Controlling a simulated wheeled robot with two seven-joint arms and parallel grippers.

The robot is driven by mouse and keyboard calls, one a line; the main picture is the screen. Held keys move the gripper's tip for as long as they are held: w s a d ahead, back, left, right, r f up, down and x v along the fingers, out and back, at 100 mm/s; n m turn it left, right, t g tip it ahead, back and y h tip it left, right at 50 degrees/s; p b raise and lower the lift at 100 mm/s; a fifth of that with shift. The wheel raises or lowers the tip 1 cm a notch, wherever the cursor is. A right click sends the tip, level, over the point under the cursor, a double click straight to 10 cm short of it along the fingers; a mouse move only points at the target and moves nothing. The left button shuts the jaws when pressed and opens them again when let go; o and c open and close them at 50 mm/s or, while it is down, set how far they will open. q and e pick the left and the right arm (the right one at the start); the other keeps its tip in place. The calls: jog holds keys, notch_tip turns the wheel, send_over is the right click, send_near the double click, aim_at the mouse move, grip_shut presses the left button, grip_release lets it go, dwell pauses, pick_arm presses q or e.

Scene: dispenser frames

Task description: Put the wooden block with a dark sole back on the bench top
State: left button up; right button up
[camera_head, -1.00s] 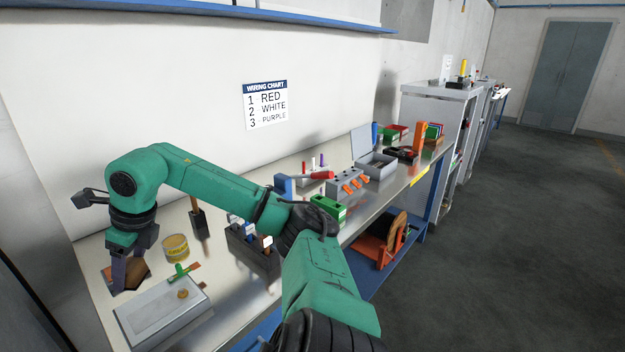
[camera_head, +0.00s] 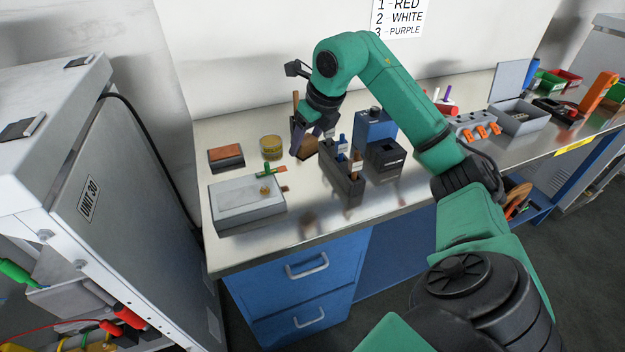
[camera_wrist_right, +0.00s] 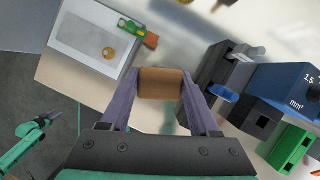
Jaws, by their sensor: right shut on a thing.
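A wooden block (camera_wrist_right: 161,83) sits between the two purple fingers of my right gripper (camera_wrist_right: 160,88), which is shut on it. In the head view my right gripper (camera_head: 306,146) holds the brown block (camera_head: 308,150) apparently above the bench top (camera_head: 325,214), behind the grey box and right of the yellow tin. The block's underside is hidden, so I cannot see a dark sole. My left gripper (camera_wrist_right: 42,120) shows small at the lower left of the wrist view, away from the bench; its jaws are too small to judge.
A flat brown-and-dark piece (camera_head: 226,158) lies left of the yellow tin (camera_head: 271,148). A grey box (camera_head: 247,204) stands near the front left edge. A dark holder (camera_head: 342,172) and a blue dispenser (camera_head: 375,130) stand to the right. Bare bench shows in front of the holder.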

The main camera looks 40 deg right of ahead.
aim_at(302, 187)
notch_tip(302, 187, down, 11)
jog(key=shift+a+f, duration=0.1)
jog(key=shift+f, duration=0.1)
pick_arm(q)
jog(key=shift+d+f, duration=0.4)
jog(key=shift+d, duration=0.1)
pick_arm(e)
jog(key=shift+f, duration=0.1)
jog(key=shift+f, duration=0.2)
pick_arm(q)
jog(key=shift+a+f, duration=0.1)
jog(key=shift+a, duration=0.05)
pick_arm(e)
jog(key=o, duration=1.3)
jog(key=shift+r, duration=0.1)
jog(key=shift+r, duration=0.15)
pick_arm(q)
jog(key=shift+f+b, duration=0.55)
jog(key=shift+b, duration=0.15)
pick_arm(e)
jog(key=v, duration=1.2)
